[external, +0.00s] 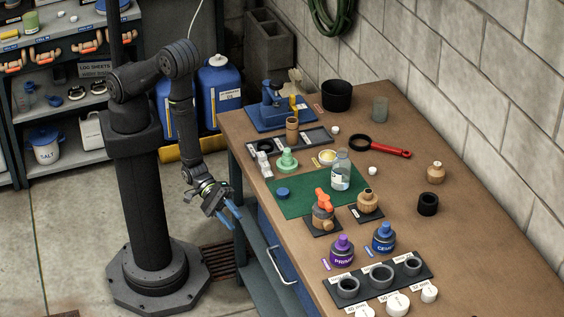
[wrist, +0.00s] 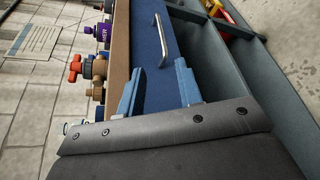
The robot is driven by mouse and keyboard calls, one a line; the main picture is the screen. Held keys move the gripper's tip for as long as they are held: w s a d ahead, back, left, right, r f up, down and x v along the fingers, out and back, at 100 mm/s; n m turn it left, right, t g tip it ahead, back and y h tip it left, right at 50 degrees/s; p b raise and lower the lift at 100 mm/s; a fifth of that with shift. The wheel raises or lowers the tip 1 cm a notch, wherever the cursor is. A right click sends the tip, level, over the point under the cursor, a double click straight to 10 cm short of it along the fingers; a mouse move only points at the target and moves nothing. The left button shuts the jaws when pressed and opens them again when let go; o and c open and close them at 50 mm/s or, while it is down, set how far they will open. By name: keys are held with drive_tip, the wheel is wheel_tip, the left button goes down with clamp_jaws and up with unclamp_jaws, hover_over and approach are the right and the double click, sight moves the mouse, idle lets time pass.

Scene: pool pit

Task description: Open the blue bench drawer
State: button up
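The blue bench drawer (wrist: 152,75) is set under the wooden bench top, and its front looks closed. It shows partly in the external view (external: 268,236), beyond the bench's near edge. Its silver bar handle (wrist: 162,40) stands out from the front; in the external view the handle (external: 282,266) is to the right of and lower than my gripper. My gripper (external: 229,215) hangs beside the bench, its blue fingers pointing toward the drawer side. In the wrist view my gripper (wrist: 158,88) has its two fingers apart with nothing between them. The handle is ahead of the fingertips, not touched.
The bench top (external: 470,235) carries bottles, valves, a green mat (external: 290,205) and a black cup tray (external: 428,273). Blue jugs (external: 219,88) stand behind my arm.

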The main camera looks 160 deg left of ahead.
drive_tip(key=a+f, duration=0.1)
approach(270, 257)
drive_tip(key=shift+n, duration=0.3)
drive_tip(key=x, duration=0.9)
drive_tip(key=shift+w+a+f, duration=0.15)
drive_tip(key=shift+w, duration=0.2)
clamp_jaws()
